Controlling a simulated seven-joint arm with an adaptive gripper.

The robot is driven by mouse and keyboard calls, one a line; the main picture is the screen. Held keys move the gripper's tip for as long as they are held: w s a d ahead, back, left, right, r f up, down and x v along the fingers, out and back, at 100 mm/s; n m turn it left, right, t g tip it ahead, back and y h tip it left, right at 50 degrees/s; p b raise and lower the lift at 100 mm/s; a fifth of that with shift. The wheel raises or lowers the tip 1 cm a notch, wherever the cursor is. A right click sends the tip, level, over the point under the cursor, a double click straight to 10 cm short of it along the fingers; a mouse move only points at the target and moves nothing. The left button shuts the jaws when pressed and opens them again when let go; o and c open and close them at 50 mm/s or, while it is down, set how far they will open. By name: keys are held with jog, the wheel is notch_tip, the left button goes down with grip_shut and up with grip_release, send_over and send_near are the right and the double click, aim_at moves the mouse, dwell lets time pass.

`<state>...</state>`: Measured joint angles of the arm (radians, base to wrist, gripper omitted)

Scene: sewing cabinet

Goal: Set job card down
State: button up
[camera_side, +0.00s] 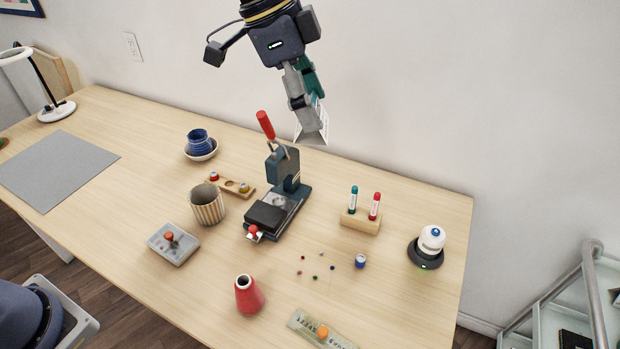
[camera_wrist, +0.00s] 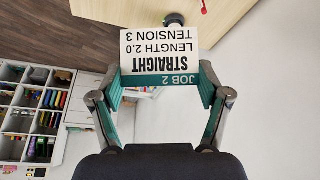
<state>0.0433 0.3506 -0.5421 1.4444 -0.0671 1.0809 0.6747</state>
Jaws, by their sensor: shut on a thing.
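My gripper (camera_side: 310,103) is shut on the job card (camera_wrist: 160,50) and holds it in the air above the back of the table, near the wall. In the wrist view the card is white with a teal band reading JOB 2; its text reads STRAIGHT, LENGTH 2.0, TENSION 3, upside down. The two fingertips (camera_wrist: 160,84) pinch it at its left and right edges near the band.
The press (camera_side: 285,168) with its raised red lever (camera_side: 265,125) stands below. A wooden block (camera_side: 360,222) holds two markers. A dark round base (camera_side: 425,255), blue spool (camera_side: 360,261), several pins and a red vase (camera_side: 248,296) occupy the right and front. A grey mat (camera_side: 58,170) lies bare at left.

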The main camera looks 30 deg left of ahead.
jog(key=s+d+m+g, duration=0.2)
jog(key=s+d+m, duration=0.2)
jog(key=s+d, duration=1)
notch_tip(320, 180, down, 26)
jog(key=shift+h, duration=0.3)
jog(key=w+d+f, duration=0.9)
jog(key=shift+w+d+f, duration=0.15)
jog(key=shift+d, duration=0.15)
jog(key=shift+w+d+f, duration=0.15)
jog(key=shift+d+f, duration=0.05)
jog(key=shift+f, duration=1.65)
